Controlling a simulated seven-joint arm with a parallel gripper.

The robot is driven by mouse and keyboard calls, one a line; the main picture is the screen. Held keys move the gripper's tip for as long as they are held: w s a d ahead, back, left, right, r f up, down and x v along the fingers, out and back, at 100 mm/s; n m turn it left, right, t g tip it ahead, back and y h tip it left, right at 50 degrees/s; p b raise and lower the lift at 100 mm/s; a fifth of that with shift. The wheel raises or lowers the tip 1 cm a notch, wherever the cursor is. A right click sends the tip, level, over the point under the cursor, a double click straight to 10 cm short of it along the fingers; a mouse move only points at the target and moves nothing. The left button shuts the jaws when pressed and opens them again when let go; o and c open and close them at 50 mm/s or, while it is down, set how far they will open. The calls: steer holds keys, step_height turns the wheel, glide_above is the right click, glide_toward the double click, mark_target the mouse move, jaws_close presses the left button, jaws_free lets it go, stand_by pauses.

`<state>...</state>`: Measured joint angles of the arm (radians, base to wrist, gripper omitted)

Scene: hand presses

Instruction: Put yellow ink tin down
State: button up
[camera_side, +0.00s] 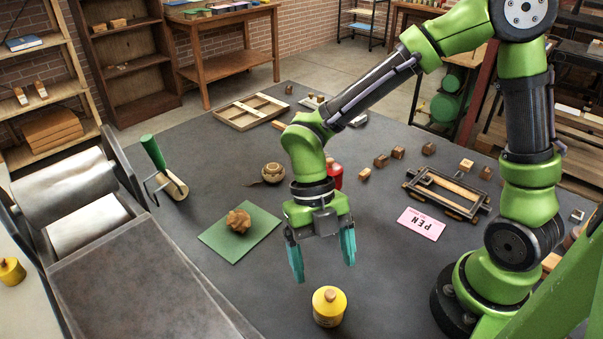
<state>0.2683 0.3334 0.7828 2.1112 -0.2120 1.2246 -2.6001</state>
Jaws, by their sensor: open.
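The yellow ink tin (329,308) stands upright on the dark table, near its front edge, with a tan knob on its lid. My gripper (323,272) is open and empty, with its two teal fingers pointing down. In the picture its fingers are above and behind the tin, and I see no contact between them. A second yellow tin (11,271) is at the far left, on a pale surface beyond the press.
A roller press (140,290) fills the left front. A green mat (215,240) with a brown lump (238,220), a green-handled brayer (154,153), a red tin (336,176), a pink card (421,223), a black frame (447,193) and several wooden blocks lie around. The table around the yellow tin is clear.

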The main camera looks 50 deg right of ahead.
steer(key=d+r+m+t, duration=0.5)
steer(key=d+r+m, duration=0.2)
steer(key=m, duration=1)
steer(key=d+r+m+t, duration=0.6)
steer(key=d+r+m, duration=0.1)
steer(key=m, duration=1.1)
steer(key=shift+r+t, duration=0.3)
steer(key=shift+r, duration=0.1)
